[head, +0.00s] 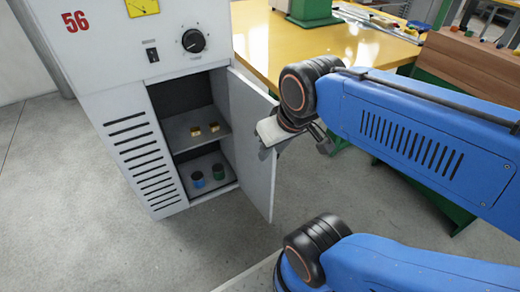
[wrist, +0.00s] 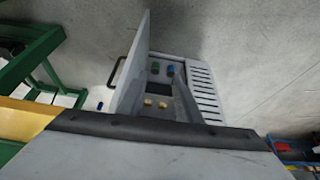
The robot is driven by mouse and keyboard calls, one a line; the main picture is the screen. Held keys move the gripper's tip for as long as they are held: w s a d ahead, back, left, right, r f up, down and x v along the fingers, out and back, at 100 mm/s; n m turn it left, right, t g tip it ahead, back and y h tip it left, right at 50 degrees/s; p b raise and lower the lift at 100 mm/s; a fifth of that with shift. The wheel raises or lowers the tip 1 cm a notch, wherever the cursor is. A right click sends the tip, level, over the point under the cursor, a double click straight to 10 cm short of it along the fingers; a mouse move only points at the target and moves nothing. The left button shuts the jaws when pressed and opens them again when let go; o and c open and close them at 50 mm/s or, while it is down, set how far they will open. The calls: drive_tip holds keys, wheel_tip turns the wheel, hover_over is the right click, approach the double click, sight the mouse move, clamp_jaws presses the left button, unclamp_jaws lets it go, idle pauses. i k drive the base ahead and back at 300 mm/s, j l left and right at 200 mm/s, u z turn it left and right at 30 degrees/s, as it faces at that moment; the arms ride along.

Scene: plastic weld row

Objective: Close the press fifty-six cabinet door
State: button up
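The press cabinet (head: 110,100) is light grey and marked 56 in red. Its door (head: 250,143) stands wide open, swung out from the right side of the opening. In the wrist view the door (wrist: 138,62) stands left of the opening, with a dark bar handle (wrist: 118,72) on its outer face. The handle is hidden in the head view.
Inside are small yellow-brown pieces (head: 205,129) on the shelf, and a blue container (head: 197,179) and a green one (head: 218,172) below. A yellow-topped table (head: 270,45) stands behind the door. Grey floor (head: 225,240) lies clear in front.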

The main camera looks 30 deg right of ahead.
sight(249, 105)
drive_tip(key=k+l+u, duration=0.1)
drive_tip(key=l, duration=0.3)
drive_tip(key=l+u, duration=0.15)
drive_tip(key=l, duration=0.2)
drive_tip(key=k+l+u, duration=0.1)
drive_tip(key=l, duration=0.3)
drive_tip(key=k+l+u, duration=0.1)
drive_tip(key=l, duration=0.25)
drive_tip(key=k+l+u, duration=0.1)
drive_tip(key=k+l, duration=0.15)
drive_tip(key=k+l+u, duration=0.15)
drive_tip(key=l, duration=0.25)
drive_tip(key=k+l+u, duration=0.1)
drive_tip(key=k+l, duration=0.25)
drive_tip(key=k+l+u, duration=0.1)
drive_tip(key=k+l, duration=0.2)
drive_tip(key=k, duration=0.7)
drive_tip(key=i+l+z, duration=0.15)
drive_tip(key=i, duration=0.3)
drive_tip(key=i+z, duration=0.2)
drive_tip(key=i, duration=0.25)
